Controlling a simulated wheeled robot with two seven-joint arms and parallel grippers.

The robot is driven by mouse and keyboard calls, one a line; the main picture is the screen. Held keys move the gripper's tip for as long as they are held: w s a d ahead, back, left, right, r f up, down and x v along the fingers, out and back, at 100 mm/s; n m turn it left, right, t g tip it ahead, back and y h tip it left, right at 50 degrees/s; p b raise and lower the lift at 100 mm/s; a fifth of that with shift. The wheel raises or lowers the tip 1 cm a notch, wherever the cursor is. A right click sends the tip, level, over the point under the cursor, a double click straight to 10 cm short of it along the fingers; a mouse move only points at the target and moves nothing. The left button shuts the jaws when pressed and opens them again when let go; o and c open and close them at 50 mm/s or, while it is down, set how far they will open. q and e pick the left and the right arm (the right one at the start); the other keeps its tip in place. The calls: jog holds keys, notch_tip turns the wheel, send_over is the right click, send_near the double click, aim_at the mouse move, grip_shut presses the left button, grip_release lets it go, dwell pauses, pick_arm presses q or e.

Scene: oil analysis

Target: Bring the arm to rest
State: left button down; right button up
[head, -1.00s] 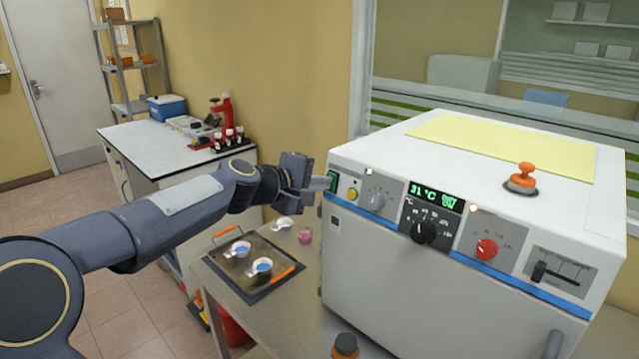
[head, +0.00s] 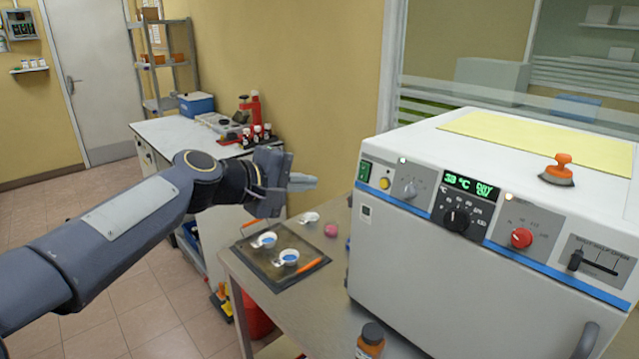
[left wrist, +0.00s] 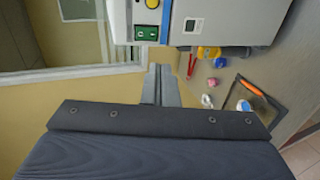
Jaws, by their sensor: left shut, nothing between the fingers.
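My left gripper (head: 303,181) is shut and empty, in the air above the metal table and left of the white oven's front. Its closed fingers point right, towards the oven's left edge, and stand apart from it. The left wrist view shows the shut fingers (left wrist: 160,85) in front of a wall and window frame, just below the oven. My left arm (head: 130,215) reaches in from the left edge of the head view. My right gripper is not in view.
The white oven (head: 450,275) fills the right side. A dark tray (head: 283,272) with small blue-filled cups lies on the metal table (head: 310,310) below my gripper. A brown bottle (head: 370,340) stands at the front.

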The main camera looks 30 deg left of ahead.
pick_arm(q)
jog(key=shift+s+a, duration=0.15)
jog(key=shift+s, duration=0.2)
dwell(0.3)
jog(key=s+d+f+m+g, duration=0.4)
jog(key=s+d+f+m, duration=0.1)
jog(key=s+f, duration=0.6)
jog(key=s+d+f+m+g+y, duration=0.1)
jog(key=s+d+f+m+g, duration=0.2)
jog(key=s+f, duration=0.9)
jog(key=s+d+m, duration=0.1)
jog(key=d+m, duration=0.1)
jog(key=m, duration=0.2)
jog(key=shift+d+g, duration=0.35)
jog(key=shift+g, duration=0.05)
